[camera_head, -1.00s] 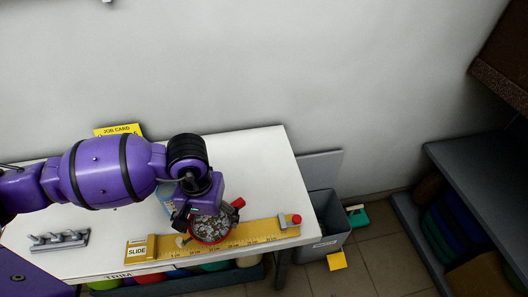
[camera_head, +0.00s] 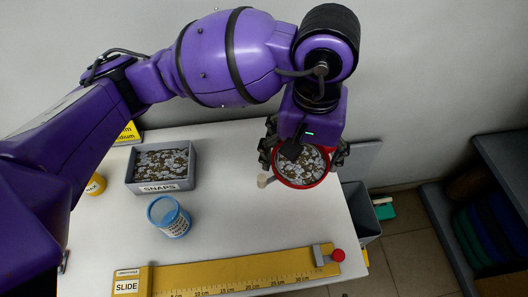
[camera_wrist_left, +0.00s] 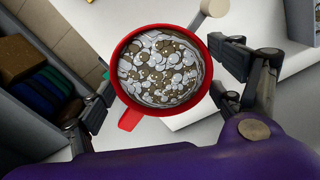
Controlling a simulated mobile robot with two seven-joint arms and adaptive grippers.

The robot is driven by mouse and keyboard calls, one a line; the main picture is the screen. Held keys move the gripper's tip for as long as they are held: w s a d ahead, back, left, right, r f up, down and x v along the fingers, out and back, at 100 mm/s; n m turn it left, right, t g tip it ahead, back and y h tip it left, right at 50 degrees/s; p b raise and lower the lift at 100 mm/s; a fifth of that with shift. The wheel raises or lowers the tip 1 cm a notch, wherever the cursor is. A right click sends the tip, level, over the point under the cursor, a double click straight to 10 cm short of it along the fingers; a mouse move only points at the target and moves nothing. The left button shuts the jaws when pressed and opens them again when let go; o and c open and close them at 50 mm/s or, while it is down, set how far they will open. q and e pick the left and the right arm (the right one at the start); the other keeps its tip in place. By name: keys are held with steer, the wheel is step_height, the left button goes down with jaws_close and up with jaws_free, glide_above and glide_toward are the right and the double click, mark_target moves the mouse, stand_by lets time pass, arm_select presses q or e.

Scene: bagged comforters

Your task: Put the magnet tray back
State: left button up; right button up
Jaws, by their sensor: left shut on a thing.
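The magnet tray is a round red dish (camera_head: 322,178) full of small silvery snaps. My left gripper (camera_head: 303,155) is shut on it, with a finger at either side of the rim, and holds it over the right part of the white table (camera_head: 230,215). In the left wrist view the tray (camera_wrist_left: 118,82) sits between the two fingers of my left gripper (camera_wrist_left: 165,95), with its red tab at the lower left. The dish looks roughly level. My right gripper is not in view.
A grey bin labelled SNAPS (camera_head: 160,187) and a blue-lidded jar (camera_head: 169,215) stand on the table. A yellow slide ruler (camera_head: 225,274) with a red knob (camera_head: 338,255) lies along the front. The table middle is clear.

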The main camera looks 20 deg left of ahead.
arm_select(q)
steer(key=a, duration=0.1)
steer(key=w+a+f, duration=0.1)
steer(key=a, duration=0.1)
steer(key=w+a+f, duration=0.1)
steer(key=shift+w+a+p, duration=0.1)
steer(key=shift+a+p, duration=0.05)
steer(key=shift+p, duration=0.15)
steer(key=a+f, duration=0.1)
steer(key=w+a+f, duration=0.1)
steer(key=f, duration=0.1)
steer(key=w+a+f, duration=0.1)
steer(key=f, duration=0.1)
steer(key=shift+w+a+f, duration=0.15)
steer(key=shift+w+a, duration=0.1)
steer(key=shift+a, duration=0.15)
steer(key=shift+a+f, duration=0.15)
steer(key=shift+f, duration=0.05)
steer(key=shift+w+a+f, duration=0.1)
steer(key=shift+f, duration=0.95)
steer(key=shift+w+a+f, duration=0.1)
steer(key=shift+f, duration=0.9)
steer(key=o, duration=1.1)
steer(key=shift+r, duration=0.1)
step_height(320, 180, up, 12)
steer(key=shift+r, duration=0.2)
